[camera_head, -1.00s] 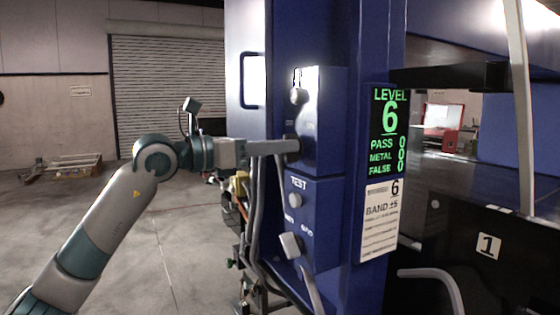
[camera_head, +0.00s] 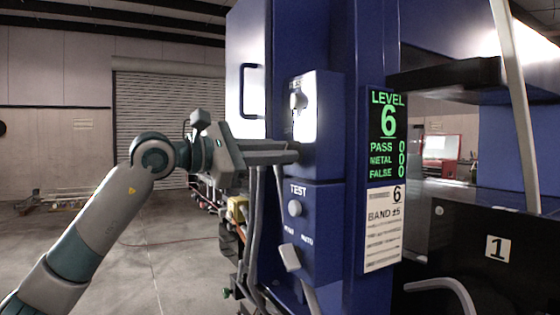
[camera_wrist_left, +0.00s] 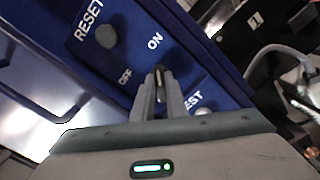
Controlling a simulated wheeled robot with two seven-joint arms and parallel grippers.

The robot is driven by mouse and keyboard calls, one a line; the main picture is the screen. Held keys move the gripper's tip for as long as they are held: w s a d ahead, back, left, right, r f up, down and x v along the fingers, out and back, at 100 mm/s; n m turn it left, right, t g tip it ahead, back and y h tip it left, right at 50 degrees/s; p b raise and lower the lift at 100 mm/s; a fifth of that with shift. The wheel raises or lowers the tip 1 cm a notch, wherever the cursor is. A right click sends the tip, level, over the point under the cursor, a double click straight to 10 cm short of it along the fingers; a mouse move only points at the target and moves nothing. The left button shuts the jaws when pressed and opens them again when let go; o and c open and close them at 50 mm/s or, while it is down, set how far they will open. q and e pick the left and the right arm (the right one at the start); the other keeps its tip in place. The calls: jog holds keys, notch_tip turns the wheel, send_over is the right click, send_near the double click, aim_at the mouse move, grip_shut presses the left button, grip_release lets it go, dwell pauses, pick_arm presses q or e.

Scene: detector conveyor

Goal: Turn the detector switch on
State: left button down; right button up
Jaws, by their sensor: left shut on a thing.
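The detector switch (camera_wrist_left: 159,72) is a small dark knob on the blue panel (camera_wrist_left: 62,62), near the printed OFF and ON labels in the left wrist view. My left gripper (camera_wrist_left: 160,92) is shut on this knob, its two grey fingers on either side. In the head view my left gripper (camera_head: 296,153) reaches from the left to the control box (camera_head: 322,150), and its fingers hide the switch there. I cannot tell which label the knob points at. My right gripper is not in view.
A RESET button (camera_head: 298,101) is above the gripper and a TEST button (camera_head: 294,208) below it. A lower selector (camera_head: 289,257) and grey cables hang close by. A green display (camera_head: 387,135) shows LEVEL 6. Open floor lies at the left.

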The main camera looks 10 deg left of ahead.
pick_arm(q)
jog(key=shift+m, duration=0.6)
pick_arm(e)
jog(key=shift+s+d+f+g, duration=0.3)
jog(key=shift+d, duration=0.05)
pick_arm(q)
jog(key=c, duration=1.8)
grip_release()
jog(key=shift+o, duration=0.2)
